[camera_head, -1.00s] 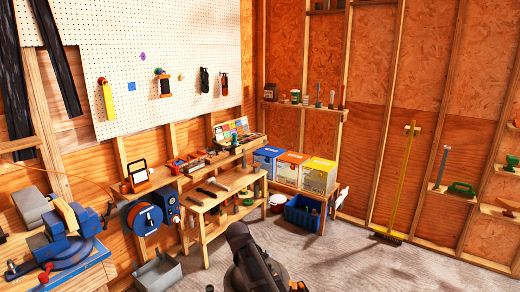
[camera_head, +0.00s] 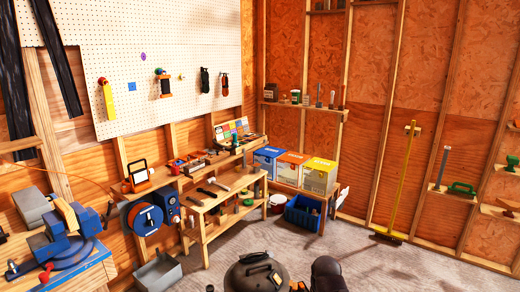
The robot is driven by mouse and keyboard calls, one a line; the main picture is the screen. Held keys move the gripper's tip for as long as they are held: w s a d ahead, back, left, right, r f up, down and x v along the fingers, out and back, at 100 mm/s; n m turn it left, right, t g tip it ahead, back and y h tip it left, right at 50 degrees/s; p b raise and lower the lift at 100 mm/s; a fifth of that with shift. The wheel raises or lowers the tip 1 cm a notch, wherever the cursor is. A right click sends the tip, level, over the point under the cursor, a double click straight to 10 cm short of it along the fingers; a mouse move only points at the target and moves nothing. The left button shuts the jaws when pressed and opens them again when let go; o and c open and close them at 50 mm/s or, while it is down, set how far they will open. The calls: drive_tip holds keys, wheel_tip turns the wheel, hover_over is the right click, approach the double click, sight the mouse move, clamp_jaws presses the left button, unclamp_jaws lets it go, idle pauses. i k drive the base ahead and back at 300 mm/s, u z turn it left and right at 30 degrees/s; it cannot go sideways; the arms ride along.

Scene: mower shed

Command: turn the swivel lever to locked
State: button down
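A blue bench vise (camera_head: 72,232) stands on the wooden bench at the lower left. Small levers with red knobs show low on it, one (camera_head: 46,268) at its near side. I cannot tell for sure which is the swivel lever, nor whether it is locked. My gripper is not visible. Only dark rounded parts of my arm seem to show at the bottom edge, well to the right of the vise.
A wooden workbench (camera_head: 208,204) with tools runs along the wall. Bare floor (camera_head: 350,245) lies at centre right.

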sight(43, 278)
drive_tip(key=u, duration=1.05)
drive_tip(key=k, duration=0.35)
drive_tip(key=u, duration=0.7)
drive_tip(key=i, duration=0.5)
